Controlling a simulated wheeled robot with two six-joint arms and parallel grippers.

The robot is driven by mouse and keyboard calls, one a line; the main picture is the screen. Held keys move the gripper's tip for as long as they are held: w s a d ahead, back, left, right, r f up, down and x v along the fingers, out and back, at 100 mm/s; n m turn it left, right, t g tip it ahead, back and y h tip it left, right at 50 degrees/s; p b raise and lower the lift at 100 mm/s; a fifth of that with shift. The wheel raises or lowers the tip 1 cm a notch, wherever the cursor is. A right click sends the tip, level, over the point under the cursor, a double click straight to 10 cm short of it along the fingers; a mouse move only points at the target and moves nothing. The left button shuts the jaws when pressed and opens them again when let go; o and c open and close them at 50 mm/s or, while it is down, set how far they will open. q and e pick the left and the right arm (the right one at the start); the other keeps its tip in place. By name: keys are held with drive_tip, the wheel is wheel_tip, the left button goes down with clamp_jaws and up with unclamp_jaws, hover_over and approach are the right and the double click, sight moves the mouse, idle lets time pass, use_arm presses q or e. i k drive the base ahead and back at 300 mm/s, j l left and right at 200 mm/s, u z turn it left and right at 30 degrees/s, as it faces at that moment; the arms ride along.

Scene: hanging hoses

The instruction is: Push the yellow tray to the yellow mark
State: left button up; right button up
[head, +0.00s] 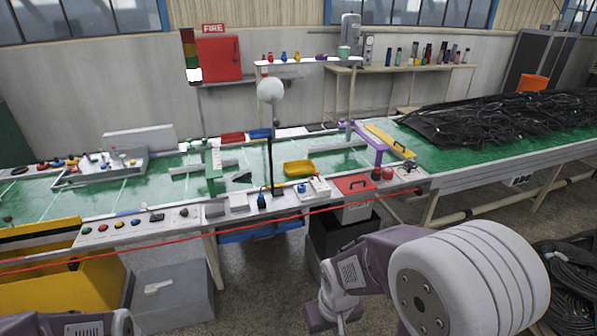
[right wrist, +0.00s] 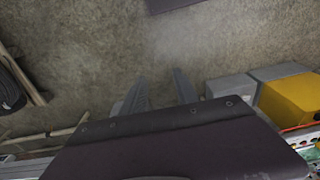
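The yellow tray (head: 299,168) is a small shallow open tray. It lies on the green table surface (head: 150,190), just right of a thin black post, in the middle of the head view. I cannot make out a yellow mark with certainty. My right gripper (right wrist: 160,84) shows in the right wrist view with its two fingers apart and bare floor between them. It is open and empty, away from the tray. In the head view my right arm fills the lower right. Only a piece of my left arm shows at the bottom left; its gripper is out of view.
A black post with a white ball (head: 270,90) stands left of the tray. A purple frame (head: 378,150) and a yellow panel with a black handle (head: 391,141) are to the right. A red-lidded box (head: 354,184) is at the front edge. Black hoses (head: 490,118) cover the right table.

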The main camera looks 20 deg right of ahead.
sight(305, 167)
drive_tip(key=i+l+u, duration=0.4)
drive_tip(key=l, duration=0.55)
drive_tip(key=i+l+u, duration=0.45)
drive_tip(key=l, duration=0.55)
drive_tip(key=l+u, duration=0.4)
drive_tip(key=l, duration=0.65)
drive_tip(key=l+u, duration=0.4)
drive_tip(key=l, duration=0.75)
